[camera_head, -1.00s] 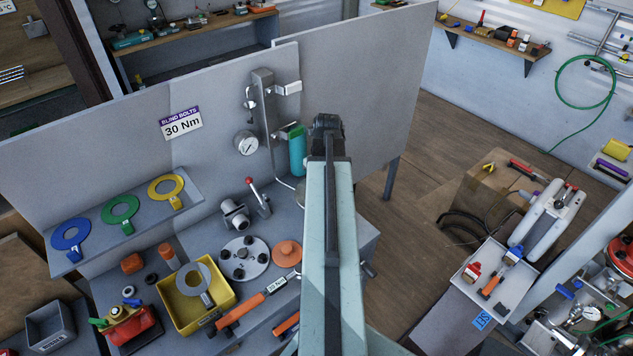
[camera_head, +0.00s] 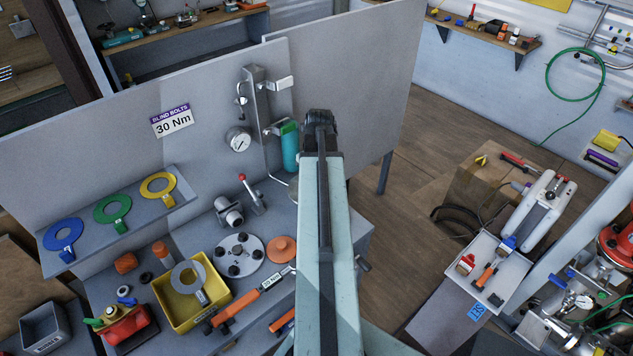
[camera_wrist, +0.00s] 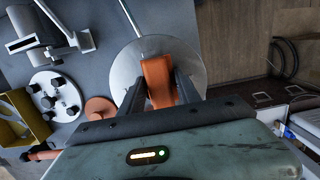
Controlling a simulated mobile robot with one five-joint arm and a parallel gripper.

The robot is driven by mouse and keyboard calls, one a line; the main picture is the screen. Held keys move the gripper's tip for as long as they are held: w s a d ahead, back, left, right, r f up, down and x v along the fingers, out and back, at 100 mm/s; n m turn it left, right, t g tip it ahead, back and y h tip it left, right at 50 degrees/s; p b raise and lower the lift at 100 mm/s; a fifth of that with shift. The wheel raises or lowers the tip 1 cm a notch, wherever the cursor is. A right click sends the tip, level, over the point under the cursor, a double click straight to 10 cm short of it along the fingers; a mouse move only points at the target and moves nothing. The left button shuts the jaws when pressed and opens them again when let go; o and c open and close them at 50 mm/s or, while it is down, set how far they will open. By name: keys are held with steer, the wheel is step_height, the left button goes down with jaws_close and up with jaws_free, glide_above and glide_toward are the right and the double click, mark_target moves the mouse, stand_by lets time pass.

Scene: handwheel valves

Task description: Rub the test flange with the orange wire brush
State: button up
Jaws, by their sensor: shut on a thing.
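In the wrist view my gripper (camera_wrist: 160,82) is shut on the orange wire brush (camera_wrist: 158,72). The brush's orange block stands between the fingers, over a round pale grey disc (camera_wrist: 122,68), apparently the test flange. The brush covers part of the disc. Its bristles are hidden, so I cannot tell whether they touch it. In the head view my own arm hides the gripper, the brush and most or all of that disc.
A bolted round plate (camera_head: 254,252), orange disc (camera_head: 281,250), yellow bin (camera_head: 166,306) and orange-handled torque wrench (camera_head: 240,305) lie left of my arm. A panel with a gauge (camera_head: 238,140) and teal cylinder (camera_head: 290,150) rises behind.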

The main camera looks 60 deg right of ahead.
steer(key=shift+w, duration=0.35)
steer(key=shift+d+r+p, duration=0.1)
steer(key=shift+r+p, duration=0.05)
steer(key=shift+p, duration=0.15)
step_height(320, 180, up, 6)
steer(key=p, duration=0.5)
steer(key=shift+f, duration=0.2)
steer(key=shift+p, duration=0.3)
step_height(320, 180, up, 3)
steer(key=p, duration=0.3)
steer(key=shift+r, duration=0.1)
